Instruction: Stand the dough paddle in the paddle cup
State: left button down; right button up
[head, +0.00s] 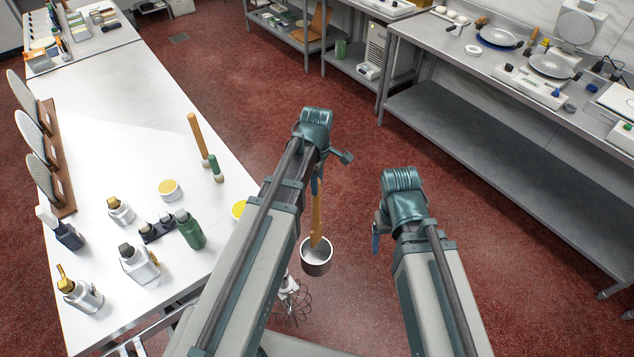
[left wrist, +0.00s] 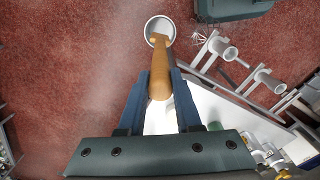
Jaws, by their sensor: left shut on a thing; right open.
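The dough paddle (head: 317,212) is long, flat and tan-brown. My left gripper (head: 316,184) is shut on it, and it hangs down roughly upright. The round paddle cup (head: 317,266), dark outside and pale inside, is right below. The paddle's lower end overlaps the cup's mouth; how deep it sits is unclear. In the left wrist view the paddle (left wrist: 160,70) runs from between the blue fingers (left wrist: 160,88) to inside the rim of the cup (left wrist: 149,27). My right gripper (head: 376,242) is open and empty, right of the cup.
A wire whisk (head: 293,303) hangs below the cup beside the white table (head: 130,80). A steel counter (head: 520,90) is at the right. Red floor lies clear between.

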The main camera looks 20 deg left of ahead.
pick_arm(q)
jog(key=b, duration=0.3)
send_over(317, 215)
jog(key=w, duration=0.1)
jog(key=shift+w+a+f, duration=0.1)
jog(key=shift+a+f, duration=0.05)
jog(key=shift+f, duration=1.9)
jog(key=shift+f+b, duration=6.05)
jog(key=shift+b, duration=0.2)
grip_release()
